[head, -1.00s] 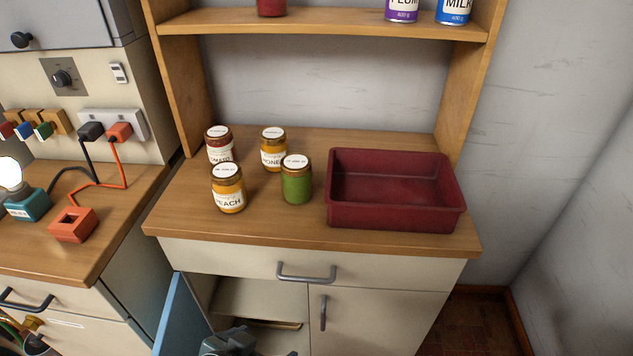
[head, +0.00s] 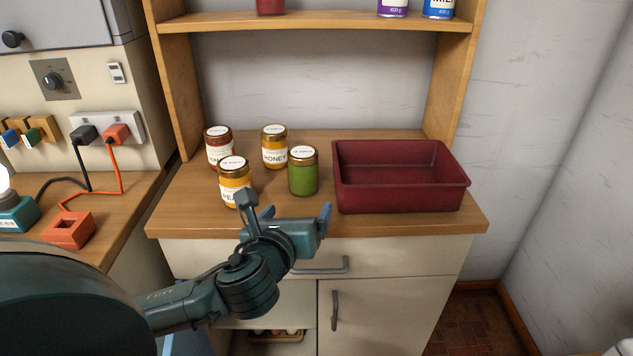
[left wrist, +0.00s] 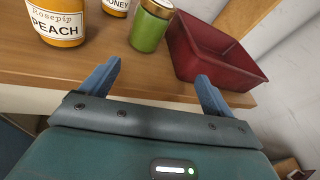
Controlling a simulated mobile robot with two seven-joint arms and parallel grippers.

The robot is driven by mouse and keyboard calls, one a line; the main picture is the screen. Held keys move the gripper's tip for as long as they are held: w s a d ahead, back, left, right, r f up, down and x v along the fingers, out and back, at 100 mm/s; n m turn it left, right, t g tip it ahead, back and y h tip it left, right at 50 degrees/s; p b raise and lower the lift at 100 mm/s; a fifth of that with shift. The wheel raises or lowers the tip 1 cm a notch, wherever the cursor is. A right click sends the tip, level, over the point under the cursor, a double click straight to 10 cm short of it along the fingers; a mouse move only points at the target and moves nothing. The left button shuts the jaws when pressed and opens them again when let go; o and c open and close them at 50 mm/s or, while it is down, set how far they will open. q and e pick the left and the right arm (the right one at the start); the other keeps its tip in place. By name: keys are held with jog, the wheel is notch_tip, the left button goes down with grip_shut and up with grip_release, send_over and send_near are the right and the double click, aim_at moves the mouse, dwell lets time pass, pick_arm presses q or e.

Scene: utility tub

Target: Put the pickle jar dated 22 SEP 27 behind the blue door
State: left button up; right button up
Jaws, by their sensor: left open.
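A green jar (head: 303,178) with a brown lid and white lid label stands upright on the wooden counter, left of the red tub; its label faces away and the lid date is too small to read. It also shows in the left wrist view (left wrist: 147,32). My left gripper (head: 297,213) is open and empty at the counter's front edge, its fingers pointing toward the green jar, apart from it. The blue door (head: 168,346) shows only as slivers at lower left, mostly hidden by my arm. The cupboard compartment beside it is open. My right gripper is out of view.
Peach (head: 234,190), honey (head: 275,153) and red-brown (head: 218,153) jars stand left of the green jar. The red tub (head: 400,198) is empty, close on its right. A tray (head: 275,336) with round items lies inside the open cupboard. Cans stand on the upper shelf.

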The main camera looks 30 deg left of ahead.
aim_at(299, 168)
pick_arm(q)
jog(key=shift+m+y, duration=0.7)
jog(key=shift+m, duration=0.2)
jog(key=w+a, duration=0.1)
jog(key=w, duration=0.1)
jog(key=w+a+r, duration=0.1)
jog(key=w, duration=0.1)
jog(key=w+a, duration=0.2)
jog(key=shift+w+r+b, duration=0.25)
jog(key=shift+r+b, duration=0.1)
jog(key=shift+a+r+x, duration=0.1)
jog(key=shift+x, duration=1.45)
jog(key=shift+a+r+x, duration=0.1)
jog(key=shift+r+x, duration=0.05)
jog(key=shift+x, duration=1.45)
jog(key=shift+s, duration=0.1)
jog(key=c, duration=1.3)
jog(key=shift+r+t, duration=0.15)
jog(key=shift+t, duration=0.15)
jog(key=shift+c, duration=0.9)
